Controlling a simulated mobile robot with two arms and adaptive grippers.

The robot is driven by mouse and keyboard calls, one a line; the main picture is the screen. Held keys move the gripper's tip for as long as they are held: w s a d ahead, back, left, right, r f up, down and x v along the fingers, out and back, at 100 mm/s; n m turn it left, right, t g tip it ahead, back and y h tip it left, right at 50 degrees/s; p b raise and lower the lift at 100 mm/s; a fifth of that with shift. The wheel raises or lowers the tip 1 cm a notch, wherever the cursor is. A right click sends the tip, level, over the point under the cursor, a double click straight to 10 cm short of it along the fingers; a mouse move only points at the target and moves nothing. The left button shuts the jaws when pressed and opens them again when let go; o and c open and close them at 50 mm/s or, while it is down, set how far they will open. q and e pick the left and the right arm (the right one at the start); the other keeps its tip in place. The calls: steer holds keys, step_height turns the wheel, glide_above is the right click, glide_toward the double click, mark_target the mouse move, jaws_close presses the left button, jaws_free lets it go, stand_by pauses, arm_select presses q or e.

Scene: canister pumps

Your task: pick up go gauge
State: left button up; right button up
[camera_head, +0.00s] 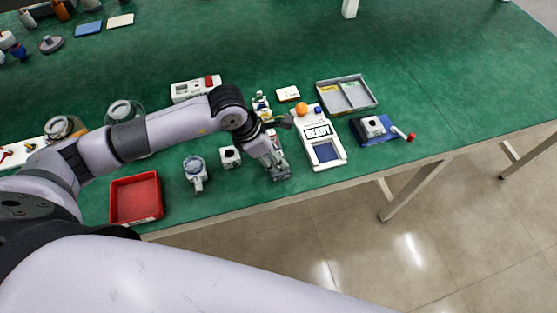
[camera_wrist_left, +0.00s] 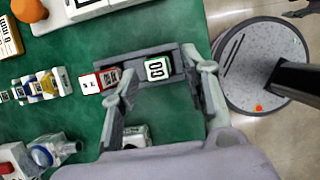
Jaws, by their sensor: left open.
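The go gauge (camera_wrist_left: 158,68) is a small block with a white, green-edged face reading "GO", upside down in the left wrist view. It sits in a dark grey holder (camera_wrist_left: 141,64) on the green table. A red-edged block (camera_wrist_left: 99,80) sits at the holder's left end. My left gripper (camera_wrist_left: 157,75) is open, with one finger on each side of the go gauge and nothing visibly gripped. Contact cannot be told. In the head view the left gripper (camera_head: 277,170) is low near the table's front edge and largely hides the gauge. My right gripper is not seen.
A white "READY" device (camera_head: 318,137) stands just right of the left gripper. A small white block (camera_head: 230,157), a clear-topped pump part (camera_head: 195,172) and a red tray (camera_head: 136,199) lie to its left.

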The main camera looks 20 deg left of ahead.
arm_select(q)
steer(key=shift+x, duration=1.1)
steer(key=shift+w+d+f, duration=0.2)
steer(key=shift+f, duration=0.05)
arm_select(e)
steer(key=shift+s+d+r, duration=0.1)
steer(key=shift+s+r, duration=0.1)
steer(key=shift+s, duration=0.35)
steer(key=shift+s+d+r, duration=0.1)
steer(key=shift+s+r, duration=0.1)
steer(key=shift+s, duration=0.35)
arm_select(q)
steer(key=shift+c, duration=0.3)
steer(key=c, duration=0.4)
jaws_close()
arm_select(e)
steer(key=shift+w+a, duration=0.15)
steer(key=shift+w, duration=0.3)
